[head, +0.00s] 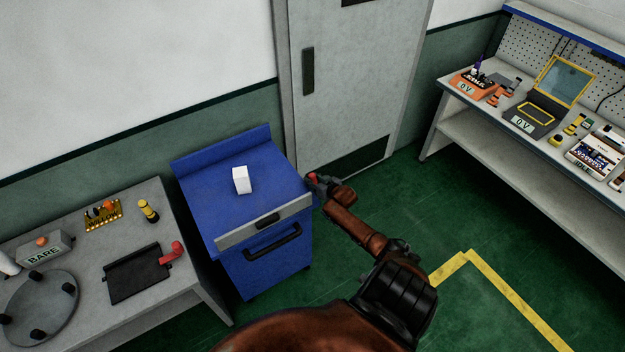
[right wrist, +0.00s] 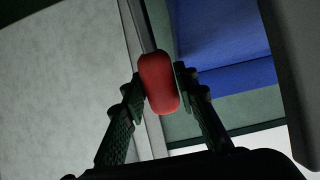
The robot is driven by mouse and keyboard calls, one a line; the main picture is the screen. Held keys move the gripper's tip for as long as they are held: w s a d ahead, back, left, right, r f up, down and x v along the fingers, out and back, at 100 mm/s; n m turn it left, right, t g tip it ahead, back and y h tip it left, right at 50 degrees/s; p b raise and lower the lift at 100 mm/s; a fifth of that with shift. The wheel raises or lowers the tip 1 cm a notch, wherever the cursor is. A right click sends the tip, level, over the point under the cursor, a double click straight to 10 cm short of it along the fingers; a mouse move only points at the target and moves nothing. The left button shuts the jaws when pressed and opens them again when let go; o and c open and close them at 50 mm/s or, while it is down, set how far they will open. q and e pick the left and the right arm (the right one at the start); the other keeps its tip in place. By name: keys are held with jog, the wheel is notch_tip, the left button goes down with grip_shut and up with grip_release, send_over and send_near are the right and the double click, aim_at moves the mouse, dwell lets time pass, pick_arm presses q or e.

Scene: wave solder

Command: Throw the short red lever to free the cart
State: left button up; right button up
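A short red lever (right wrist: 159,82) stands between the two fingers of my right gripper in the right wrist view, with both fingertips against its sides. In the head view its red end (head: 312,178) shows at the right side of the blue cart (head: 262,277). My right gripper (head: 318,184) is shut on it there, and its fingers (right wrist: 160,90) also show in the right wrist view. The lever's base is hidden. The cart stands between the grey table and the door, with a white block (head: 241,180) on top. My left gripper is not in view.
A grey table (head: 150,196) at left bears a black plate (head: 135,273) with another red handle (head: 173,252), and other small parts. A grey door (head: 345,90) stands behind the cart. A workbench (head: 460,107) with devices is at right. Green floor lies clear between.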

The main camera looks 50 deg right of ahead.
jog(key=o, duration=0.3)
jog(key=shift+o, duration=0.2)
jog(key=v, duration=1.2)
dwell(0.4)
